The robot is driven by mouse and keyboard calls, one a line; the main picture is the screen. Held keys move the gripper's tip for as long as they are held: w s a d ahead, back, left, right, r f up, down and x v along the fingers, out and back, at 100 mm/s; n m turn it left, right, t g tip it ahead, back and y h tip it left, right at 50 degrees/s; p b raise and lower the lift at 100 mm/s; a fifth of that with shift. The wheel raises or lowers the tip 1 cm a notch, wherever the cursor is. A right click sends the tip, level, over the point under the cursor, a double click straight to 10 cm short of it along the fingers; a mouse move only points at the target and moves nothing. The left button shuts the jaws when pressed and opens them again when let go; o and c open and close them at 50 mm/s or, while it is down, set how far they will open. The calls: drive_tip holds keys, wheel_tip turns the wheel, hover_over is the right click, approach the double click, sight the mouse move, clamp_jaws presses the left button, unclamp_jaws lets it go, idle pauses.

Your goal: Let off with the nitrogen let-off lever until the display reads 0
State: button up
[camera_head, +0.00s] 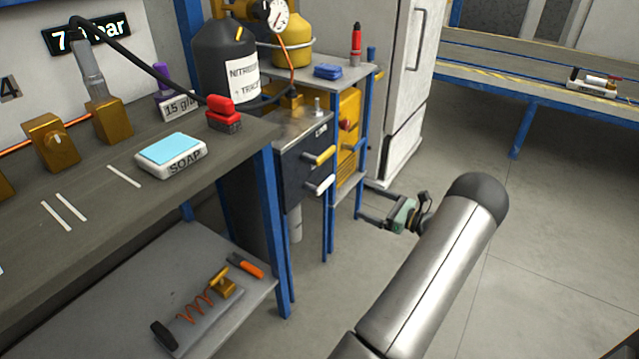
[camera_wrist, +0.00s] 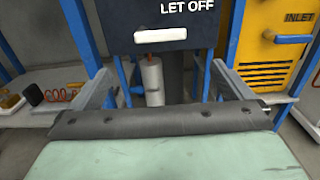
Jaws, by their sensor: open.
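The display (camera_head: 86,33) on the back wall shows a 7 and "bar"; a dark hose hides some of its digits. A dark panel box (camera_head: 290,168) at the bench's end carries a yellow handle (camera_head: 320,156) above a white handle (camera_head: 319,187). In the wrist view the white let-off lever handle (camera_wrist: 161,35) sits just under the words "LET OFF". My gripper (camera_head: 361,206) is open and empty, to the right of the white handle and apart from it. In the wrist view its fingers (camera_wrist: 162,68) stand wide, with the lever ahead between and beyond them.
A black nitrogen bottle (camera_head: 218,60) with a gauge (camera_head: 275,15) stands behind the box. A yellow cabinet (camera_head: 349,130) is close to its right. A blue bench post (camera_head: 276,235) stands left of the box. The floor (camera_head: 540,250) at the right is clear.

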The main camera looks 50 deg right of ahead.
sight(328, 185)
drive_tip(key=w+b, duration=0.1)
drive_tip(key=w, duration=0.4)
drive_tip(key=w+a+b, duration=0.1)
drive_tip(key=w, duration=0.5)
drive_tip(key=w+b, duration=0.1)
drive_tip(key=w, duration=0.5)
drive_tip(key=shift+a, duration=0.4)
drive_tip(key=c, duration=1)
drive_tip(key=shift+c, duration=0.3)
